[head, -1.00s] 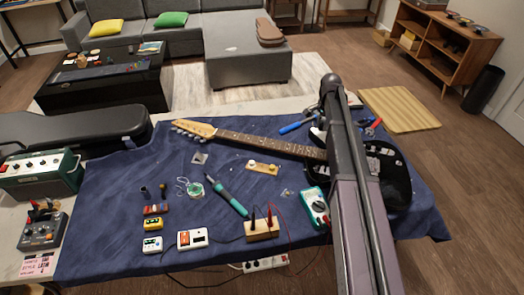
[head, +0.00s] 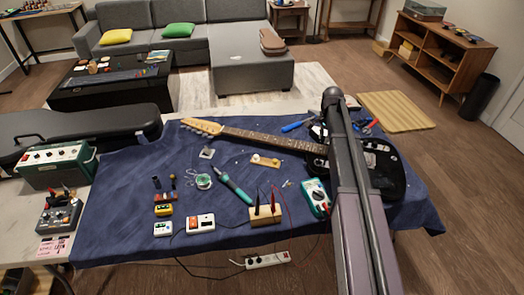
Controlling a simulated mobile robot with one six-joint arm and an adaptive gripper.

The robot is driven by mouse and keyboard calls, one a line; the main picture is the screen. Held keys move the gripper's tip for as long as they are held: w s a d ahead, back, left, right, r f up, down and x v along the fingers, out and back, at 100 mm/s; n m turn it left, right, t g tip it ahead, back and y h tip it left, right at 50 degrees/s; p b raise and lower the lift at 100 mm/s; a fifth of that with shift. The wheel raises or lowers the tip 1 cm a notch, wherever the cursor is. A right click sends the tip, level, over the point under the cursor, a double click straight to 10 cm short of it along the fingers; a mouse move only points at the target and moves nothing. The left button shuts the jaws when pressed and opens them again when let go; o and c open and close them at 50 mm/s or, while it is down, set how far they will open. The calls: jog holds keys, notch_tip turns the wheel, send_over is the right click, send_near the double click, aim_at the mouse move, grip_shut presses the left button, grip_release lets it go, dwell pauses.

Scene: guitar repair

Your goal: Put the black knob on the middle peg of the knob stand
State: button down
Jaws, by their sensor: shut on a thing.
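The knob stand (head: 266,162) appears to be the small pale wooden strip on the blue cloth, just in front of the guitar neck. A cream knob (head: 256,158) sits at its left end. Its right end and middle are too small to read clearly. I cannot pick out the black knob in the head view. My arm rises from the bottom right to a joint above the guitar body and covers part of the table. My gripper is not visible; the arm may be hiding it.
An electric guitar (head: 262,138) lies behind the stand, its body partly behind my arm. A teal soldering iron (head: 234,188), solder spool (head: 203,181), wooden block with probes (head: 265,214) and green multimeter (head: 316,197) lie nearer. The cloth's left part (head: 112,200) is clear.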

jog(key=shift+s+d, duration=0.1)
jog(key=shift+s, duration=0.4)
jog(key=shift+a, duration=0.3)
